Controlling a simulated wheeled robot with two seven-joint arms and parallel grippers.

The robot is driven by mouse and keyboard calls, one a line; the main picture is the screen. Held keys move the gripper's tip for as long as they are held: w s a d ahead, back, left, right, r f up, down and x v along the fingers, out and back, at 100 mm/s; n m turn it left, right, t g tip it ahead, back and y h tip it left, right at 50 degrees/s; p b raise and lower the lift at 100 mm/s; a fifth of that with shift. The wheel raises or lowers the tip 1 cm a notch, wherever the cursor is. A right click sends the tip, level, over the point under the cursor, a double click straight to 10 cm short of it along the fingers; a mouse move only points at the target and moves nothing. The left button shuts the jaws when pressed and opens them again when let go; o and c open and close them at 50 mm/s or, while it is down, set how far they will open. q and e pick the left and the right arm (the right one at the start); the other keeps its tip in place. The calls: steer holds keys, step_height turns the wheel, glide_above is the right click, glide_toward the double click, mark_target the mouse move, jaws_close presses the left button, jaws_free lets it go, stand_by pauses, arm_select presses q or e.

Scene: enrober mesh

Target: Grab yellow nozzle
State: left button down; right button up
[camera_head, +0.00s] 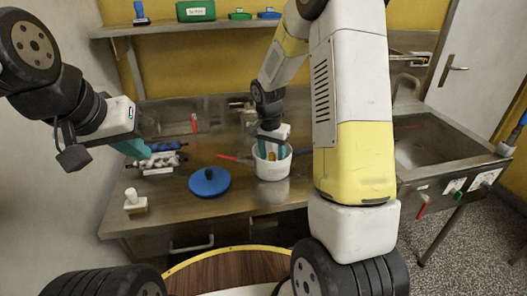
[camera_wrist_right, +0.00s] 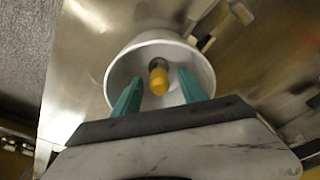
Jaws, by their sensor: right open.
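The yellow nozzle (camera_wrist_right: 158,78) is inside a white bucket (camera_wrist_right: 192,47) in the right wrist view. In the head view the bucket (camera_head: 272,171) stands on the steel counter, and a bit of the yellow nozzle (camera_head: 271,156) shows inside it. My right gripper (camera_wrist_right: 160,92) is open, with its teal fingers at the bucket's mouth on either side of the nozzle. I cannot tell whether they touch it. My left gripper (camera_head: 135,152) is at the left, above the counter and away from the bucket; its jaw gap does not show clearly.
A blue round lid (camera_head: 209,182) lies left of the bucket. A white-knobbed block (camera_head: 135,204) and a rack of blue-topped parts (camera_head: 160,162) are further left. A sink (camera_head: 430,140) is at the right. A shelf (camera_head: 220,24) with a green box (camera_head: 196,11) runs behind.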

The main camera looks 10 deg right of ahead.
steer(key=shift+c, duration=0.3)
jaws_close()
